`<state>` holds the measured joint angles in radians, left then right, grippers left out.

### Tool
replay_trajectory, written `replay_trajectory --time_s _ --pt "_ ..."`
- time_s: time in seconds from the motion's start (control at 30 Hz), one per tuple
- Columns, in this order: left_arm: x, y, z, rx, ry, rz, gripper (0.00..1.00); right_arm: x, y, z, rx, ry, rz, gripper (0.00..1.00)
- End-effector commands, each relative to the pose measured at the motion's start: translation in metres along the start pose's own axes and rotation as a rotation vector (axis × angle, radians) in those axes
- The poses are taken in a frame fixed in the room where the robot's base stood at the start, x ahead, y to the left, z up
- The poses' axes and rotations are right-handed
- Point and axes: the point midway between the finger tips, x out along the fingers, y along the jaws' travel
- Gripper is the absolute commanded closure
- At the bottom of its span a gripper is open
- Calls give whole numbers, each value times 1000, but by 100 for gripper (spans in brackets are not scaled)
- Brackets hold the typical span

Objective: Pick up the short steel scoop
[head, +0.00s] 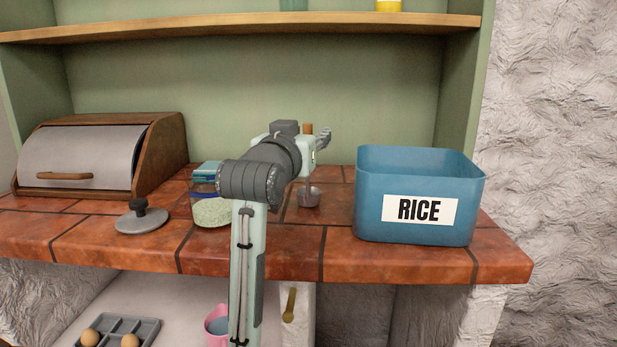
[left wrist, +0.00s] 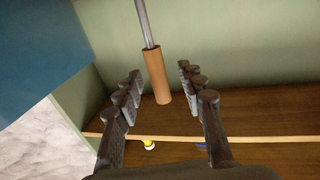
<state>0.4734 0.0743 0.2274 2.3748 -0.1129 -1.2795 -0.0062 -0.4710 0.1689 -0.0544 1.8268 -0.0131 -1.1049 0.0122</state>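The steel scoop (head: 308,197) stands upright on the tiled counter, with its small cup low and its wooden handle (head: 307,129) at the top. My left gripper (head: 322,140) is beside the handle, level with it; part of the shaft is hidden by my arm. In the left wrist view the wooden handle (left wrist: 157,76) and steel shaft (left wrist: 146,22) appear between the two spread fingers of the left gripper (left wrist: 160,72). Gaps show on both sides of the handle, so the gripper is open. My right gripper is out of view.
A blue RICE bin (head: 372,215) stands close on the right. A glass jar (head: 210,211), a grey knobbed lid (head: 141,222) and a bread box (head: 160,150) are on the left. A wooden shelf (head: 230,28) runs above.

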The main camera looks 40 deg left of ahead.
Motion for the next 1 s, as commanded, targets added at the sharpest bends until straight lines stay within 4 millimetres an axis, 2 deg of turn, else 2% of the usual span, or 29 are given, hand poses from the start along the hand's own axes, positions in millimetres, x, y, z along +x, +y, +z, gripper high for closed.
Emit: replay_trajectory --time_s 0.27,0.5,0.6,1.0 --pt "3 0 0 0 1 0 61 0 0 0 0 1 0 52" --pt "3 0 0 0 1 -1 90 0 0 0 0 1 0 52" --pt "3 0 0 0 1 -1 100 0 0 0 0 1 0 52" --pt "2 0 -4 0 3 -1 100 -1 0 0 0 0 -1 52"
